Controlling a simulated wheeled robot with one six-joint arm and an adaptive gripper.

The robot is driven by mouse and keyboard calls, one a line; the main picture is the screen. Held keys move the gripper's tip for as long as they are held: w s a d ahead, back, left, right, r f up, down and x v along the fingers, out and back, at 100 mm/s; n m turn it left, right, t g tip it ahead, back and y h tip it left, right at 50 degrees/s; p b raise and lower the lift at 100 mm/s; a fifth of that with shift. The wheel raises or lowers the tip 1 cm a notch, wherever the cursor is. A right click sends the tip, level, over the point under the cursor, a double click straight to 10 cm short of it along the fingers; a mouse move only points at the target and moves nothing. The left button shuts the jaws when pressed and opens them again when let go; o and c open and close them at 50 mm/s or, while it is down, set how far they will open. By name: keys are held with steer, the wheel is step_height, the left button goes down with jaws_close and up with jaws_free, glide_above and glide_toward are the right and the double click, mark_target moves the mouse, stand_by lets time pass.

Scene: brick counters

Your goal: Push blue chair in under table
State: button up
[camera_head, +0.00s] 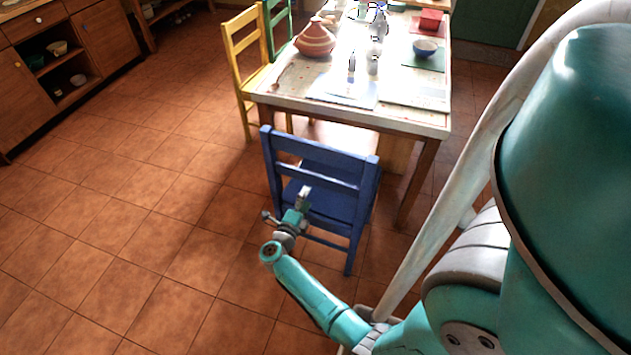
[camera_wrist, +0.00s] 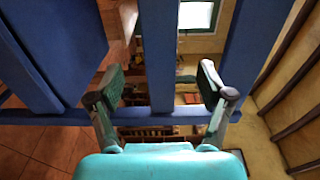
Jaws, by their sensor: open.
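The blue chair (camera_head: 321,174) stands at the near end of the table (camera_head: 415,118), its back toward me and its seat facing the table. Its seat front is close to or just under the table edge; the exact overlap is hidden by the backrest. My gripper (camera_head: 286,203) is at the chair's back, below the lower back slat, at about seat height. In the wrist view my gripper (camera_wrist: 160,85) is open, its fingers spread on either side of a blue chair bar (camera_wrist: 158,50). I cannot tell whether they touch it.
A yellow chair (camera_head: 243,55) and a green chair (camera_head: 277,22) stand at the table's left side. On the table are a clay pot (camera_head: 315,38), a blue bowl (camera_head: 425,47) and a red box (camera_head: 430,19). Wooden cabinets (camera_head: 65,55) line the far left. The tiled floor at left is clear.

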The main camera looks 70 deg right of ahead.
mark_target(315, 181)
steer(key=d, duration=0.9)
steer(key=shift+d, duration=0.3)
steer(key=shift+c, duration=0.2)
jaws_close()
